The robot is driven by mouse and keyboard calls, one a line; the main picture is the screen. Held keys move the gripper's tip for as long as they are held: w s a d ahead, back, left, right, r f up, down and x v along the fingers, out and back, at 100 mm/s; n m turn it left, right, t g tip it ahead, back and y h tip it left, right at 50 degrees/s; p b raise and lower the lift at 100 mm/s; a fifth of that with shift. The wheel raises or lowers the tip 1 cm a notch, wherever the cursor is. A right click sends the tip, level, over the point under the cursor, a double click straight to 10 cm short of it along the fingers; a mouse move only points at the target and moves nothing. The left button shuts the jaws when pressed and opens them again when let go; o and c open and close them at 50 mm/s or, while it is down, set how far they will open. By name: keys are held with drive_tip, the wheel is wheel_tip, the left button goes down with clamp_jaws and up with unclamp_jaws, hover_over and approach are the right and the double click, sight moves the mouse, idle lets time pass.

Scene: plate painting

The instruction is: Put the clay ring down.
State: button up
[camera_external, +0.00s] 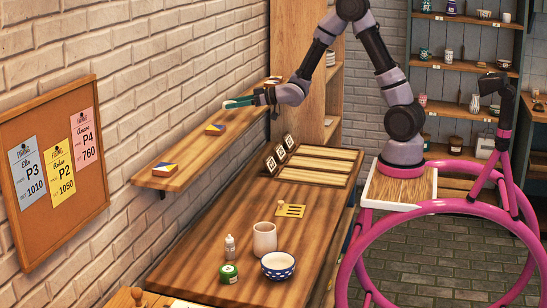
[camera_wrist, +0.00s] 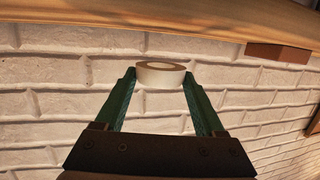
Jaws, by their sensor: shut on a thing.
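The clay ring (camera_wrist: 161,74) is a pale, short round band with an opening in its top. In the wrist view it sits between the green fingertips of my gripper (camera_wrist: 160,78), which is shut on it. In the external view my gripper (camera_external: 238,103) is at the wall shelf (camera_external: 190,151), toward its far part, with the fingers pointing at the brick wall.
Below, the worktable (camera_external: 210,262) holds a beige cup (camera_external: 264,238), a patterned bowl (camera_external: 278,265), a bottle (camera_external: 229,246) and a green jar (camera_external: 228,274). A tall wooden panel (camera_external: 298,70) stands beside my arm.

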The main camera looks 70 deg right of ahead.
sight(235, 118)
drive_tip(key=shift+f, duration=1.95)
drive_tip(key=o, duration=1.3)
drive_tip(key=shift+o, duration=0.2)
drive_tip(key=s+d+r+m+g+h, duration=0.2)
drive_tip(key=s+r, duration=0.4)
drive_tip(key=s, duration=0.2)
drive_tip(key=s+d+r+m+g+h, duration=0.2)
drive_tip(key=s+r, duration=0.3)
drive_tip(key=s, duration=0.2)
drive_tip(key=s+a+r+m+g+y, duration=0.1)
drive_tip(key=s+r, duration=0.1)
drive_tip(key=s, duration=0.5)
drive_tip(key=s+a+r+m+g, duration=0.1)
drive_tip(key=s+a+g, duration=0.1)
drive_tip(key=s, duration=0.6)
drive_tip(key=s+a+r+g+y, duration=0.1)
drive_tip(key=s+a+r, duration=0.1)
drive_tip(key=s, duration=0.5)
drive_tip(key=shift+s+a+r+m+y, duration=0.25)
drive_tip(key=shift+s+r+m+y, duration=0.05)
drive_tip(key=shift+s+r+m, duration=0.1)
